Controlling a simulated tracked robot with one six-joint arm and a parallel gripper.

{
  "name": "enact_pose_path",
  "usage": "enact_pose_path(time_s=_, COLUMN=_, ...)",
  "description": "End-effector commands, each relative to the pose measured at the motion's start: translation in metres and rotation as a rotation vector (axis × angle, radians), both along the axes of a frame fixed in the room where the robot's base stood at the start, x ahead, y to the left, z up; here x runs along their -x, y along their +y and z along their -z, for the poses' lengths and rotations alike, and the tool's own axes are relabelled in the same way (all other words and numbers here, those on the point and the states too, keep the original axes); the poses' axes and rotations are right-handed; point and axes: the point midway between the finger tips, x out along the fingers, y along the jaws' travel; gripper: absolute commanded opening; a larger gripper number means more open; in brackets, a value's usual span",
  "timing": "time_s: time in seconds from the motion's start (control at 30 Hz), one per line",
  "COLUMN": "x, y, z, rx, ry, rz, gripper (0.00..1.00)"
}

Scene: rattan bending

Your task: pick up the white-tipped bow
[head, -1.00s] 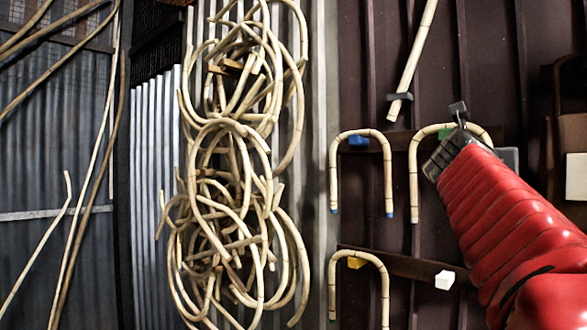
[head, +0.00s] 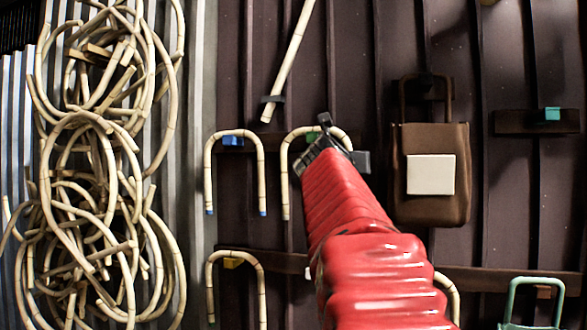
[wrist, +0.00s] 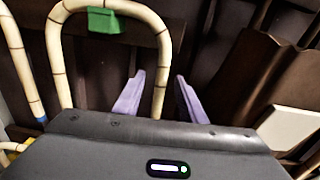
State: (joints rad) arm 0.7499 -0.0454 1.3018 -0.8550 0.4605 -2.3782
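A cream rattan bow (head: 284,175) hangs upside-down-U on a green block (wrist: 104,20) in the wrist view; the lower end of its left leg looks pale, with no coloured tip I can make out, and its right leg's end is hidden. My gripper (wrist: 158,92) is open, its two purple fingers apart. The bow's right leg passes between the fingers in the wrist picture; I cannot tell whether they reach around it. In the head view my gripper (head: 325,130) is at the bow's top and my red arm hides its right side.
To the left, a blue-tipped bow (head: 208,175) hangs on a blue block; below is another bow (head: 262,290) on a yellow block (head: 232,263). A white block (head: 308,272) shows beside my arm. A brown bag (head: 432,205) hangs close on the right. A green bow (head: 511,300) is lower right.

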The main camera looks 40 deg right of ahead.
Motion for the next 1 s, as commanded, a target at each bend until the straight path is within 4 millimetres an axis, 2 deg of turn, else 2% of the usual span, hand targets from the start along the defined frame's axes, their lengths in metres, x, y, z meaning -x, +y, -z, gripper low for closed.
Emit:
enact_pose_path(time_s=0.2, x=-0.01, y=-0.022, z=0.0, rx=-0.001, ry=0.0, rz=0.002, gripper=0.38)
enact_pose_path(time_s=0.4, x=-0.017, y=-0.035, z=-0.001, rx=0.001, ry=0.0, rz=0.001, gripper=0.38)
enact_pose_path(time_s=1.0, x=-0.018, y=-0.037, z=-0.001, rx=0.0, ry=0.0, rz=0.001, gripper=0.38)
